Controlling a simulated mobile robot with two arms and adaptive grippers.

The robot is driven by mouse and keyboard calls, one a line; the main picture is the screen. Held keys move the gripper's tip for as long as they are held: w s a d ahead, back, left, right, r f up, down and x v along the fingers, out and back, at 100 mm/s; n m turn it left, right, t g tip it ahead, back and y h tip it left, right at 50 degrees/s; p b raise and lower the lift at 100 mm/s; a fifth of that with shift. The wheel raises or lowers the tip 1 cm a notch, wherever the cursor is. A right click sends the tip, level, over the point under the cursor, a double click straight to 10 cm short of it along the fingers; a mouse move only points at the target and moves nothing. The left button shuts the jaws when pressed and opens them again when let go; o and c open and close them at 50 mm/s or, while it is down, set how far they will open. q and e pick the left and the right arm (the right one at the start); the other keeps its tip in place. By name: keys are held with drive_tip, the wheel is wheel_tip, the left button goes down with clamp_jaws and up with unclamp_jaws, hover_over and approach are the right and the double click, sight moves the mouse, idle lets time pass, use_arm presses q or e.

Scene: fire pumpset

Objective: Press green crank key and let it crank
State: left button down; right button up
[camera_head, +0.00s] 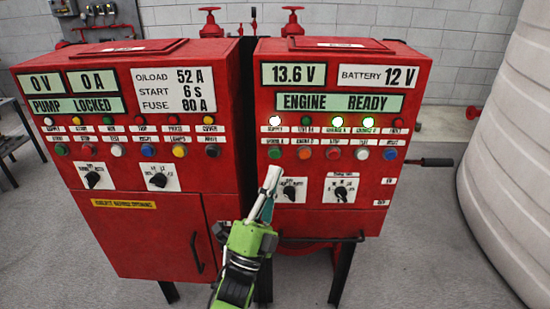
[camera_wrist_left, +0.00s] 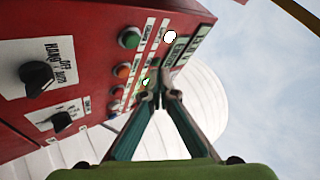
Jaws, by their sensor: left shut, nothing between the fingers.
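The right red cabinet (camera_head: 410,85) has a lower row of coloured buttons. The green key (camera_head: 274,153) is at the left end of that row. It also shows in the left wrist view (camera_wrist_left: 129,38), unobstructed. Its label is too small to read surely. My left gripper (camera_head: 271,170) is shut and empty, its fingertips just below the green key in the head view. In the left wrist view the fingertips (camera_wrist_left: 157,88) appear apart from the green key, off to its side; I cannot tell their distance from the panel. My right gripper is not in view.
The display (camera_head: 340,102) reads ENGINE READY, with several lamps lit white below it. An orange button (camera_head: 304,153) and a black rotary switch (camera_head: 289,191) are close to the gripper. The left red cabinet (camera_head: 225,180) stands beside it. A large white tank (camera_head: 510,160) is at right.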

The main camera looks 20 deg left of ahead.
sight(275, 154)
use_arm(q)
drive_tip(key=shift+w+a+b, duration=0.2)
drive_tip(key=shift+w+b, duration=0.05)
drive_tip(key=shift+w, duration=0.4)
drive_tip(key=shift+w+a+b, duration=0.2)
drive_tip(key=shift+w, duration=0.5)
drive_tip(key=shift+w+a+b, duration=0.2)
drive_tip(key=shift+w+b, duration=0.05)
drive_tip(key=shift+w, duration=0.4)
drive_tip(key=shift+w+a, duration=0.15)
drive_tip(key=shift+w, duration=0.3)
drive_tip(key=shift+w+a+b, duration=0.1)
drive_tip(key=shift+w+b, duration=0.25)
drive_tip(key=shift+b, duration=0.1)
idle(0.4)
drive_tip(key=shift+s, duration=0.1)
drive_tip(key=shift+s+d, duration=0.25)
drive_tip(key=shift+s, duration=0.5)
drive_tip(key=shift+p, duration=0.3)
